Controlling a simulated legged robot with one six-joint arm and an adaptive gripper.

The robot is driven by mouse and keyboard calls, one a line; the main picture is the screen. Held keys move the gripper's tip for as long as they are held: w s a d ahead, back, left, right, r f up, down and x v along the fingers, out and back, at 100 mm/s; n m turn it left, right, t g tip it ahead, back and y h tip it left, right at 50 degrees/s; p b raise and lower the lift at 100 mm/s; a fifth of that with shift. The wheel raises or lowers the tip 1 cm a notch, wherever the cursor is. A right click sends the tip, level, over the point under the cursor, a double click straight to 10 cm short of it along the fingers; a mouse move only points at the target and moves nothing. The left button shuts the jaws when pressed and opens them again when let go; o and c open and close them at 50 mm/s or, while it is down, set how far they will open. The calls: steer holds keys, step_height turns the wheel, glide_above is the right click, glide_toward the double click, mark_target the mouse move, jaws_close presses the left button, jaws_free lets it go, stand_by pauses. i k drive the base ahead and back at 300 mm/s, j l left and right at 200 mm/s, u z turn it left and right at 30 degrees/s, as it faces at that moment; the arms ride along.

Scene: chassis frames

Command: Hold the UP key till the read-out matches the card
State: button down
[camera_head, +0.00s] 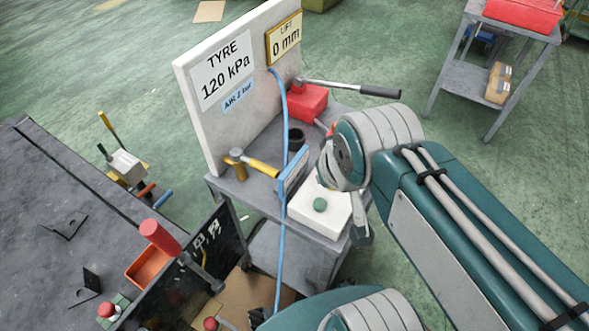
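No key marked UP and no changing read-out can be made out. My arm's wrist is above the white box; a grey part there may be my gripper (361,226), mostly hidden.
The grey cart (225,190) also holds a hammer (255,165), a red can (305,102) and a dark-handled lever (350,87). A blue hose (283,100) hangs across it. A dark bench (60,200) is left; another cart (470,75) is upper right. Green floor lies between.

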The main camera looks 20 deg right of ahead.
mark_target(319, 204)
steer(key=k+l+u, duration=0.15)
steer(key=l+u, duration=0.15)
steer(key=l, duration=0.15)
steer(key=k+l+u, duration=0.55)
steer(key=l, duration=0.25)
